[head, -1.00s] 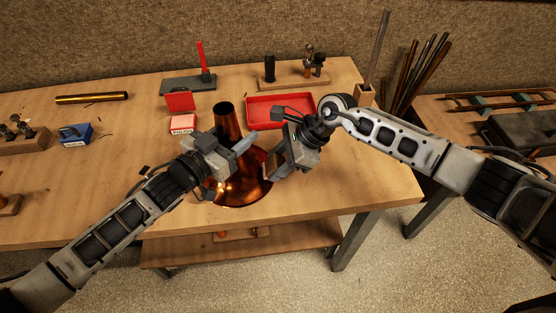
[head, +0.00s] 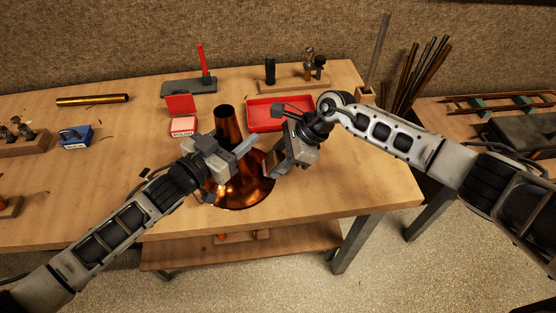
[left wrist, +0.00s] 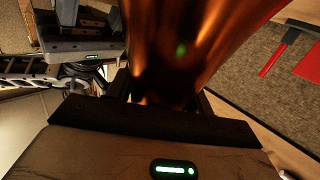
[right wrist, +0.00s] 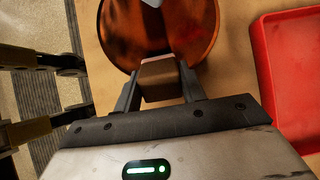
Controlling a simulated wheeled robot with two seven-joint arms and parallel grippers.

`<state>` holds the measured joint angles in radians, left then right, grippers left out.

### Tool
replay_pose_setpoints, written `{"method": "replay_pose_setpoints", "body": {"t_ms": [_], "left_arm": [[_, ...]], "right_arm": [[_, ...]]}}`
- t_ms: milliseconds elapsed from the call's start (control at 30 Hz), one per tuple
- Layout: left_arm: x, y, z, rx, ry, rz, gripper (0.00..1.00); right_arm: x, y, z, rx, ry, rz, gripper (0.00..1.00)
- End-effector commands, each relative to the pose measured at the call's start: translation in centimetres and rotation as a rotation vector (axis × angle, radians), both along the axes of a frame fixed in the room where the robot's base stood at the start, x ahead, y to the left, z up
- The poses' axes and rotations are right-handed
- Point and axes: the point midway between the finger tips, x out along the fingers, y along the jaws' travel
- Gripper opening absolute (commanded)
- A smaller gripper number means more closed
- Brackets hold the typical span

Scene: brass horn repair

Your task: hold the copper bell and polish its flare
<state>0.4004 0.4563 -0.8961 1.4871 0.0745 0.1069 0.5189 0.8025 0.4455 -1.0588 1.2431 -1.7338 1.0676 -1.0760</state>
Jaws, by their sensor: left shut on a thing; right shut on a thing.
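The copper bell (head: 243,192) stands narrow end up on the workbench, its flare spread at the bottom. My left gripper (head: 236,146) is shut on the bell's narrower body above the flare; the bell fills much of the left wrist view (left wrist: 200,35). My right gripper (head: 279,160) is shut on a small brown block (right wrist: 160,80), at the right side of the flare. In the right wrist view the block is at the edge of the flare (right wrist: 118,38); I cannot tell whether they touch. Part of the flare is hidden behind my left gripper.
A red tray (head: 262,126) lies just behind my right gripper. An open red polish box (head: 184,125) stands behind left of the bell. A blue box (head: 75,136) and a brass tube (head: 92,98) are further left. The bench's front edge (head: 290,216) is near the flare.

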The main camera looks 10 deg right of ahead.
Motion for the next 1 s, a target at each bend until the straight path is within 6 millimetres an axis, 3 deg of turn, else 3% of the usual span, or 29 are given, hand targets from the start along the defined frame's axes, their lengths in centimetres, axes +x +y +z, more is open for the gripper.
{"method": "replay_pose_setpoints", "body": {"t_ms": [1000], "left_arm": [[0.0,0.0,0.0,0.0,0.0,0.0,0.3]], "right_arm": [[1.1,0.0,-0.1,0.0,0.0,0.0,0.22]]}}
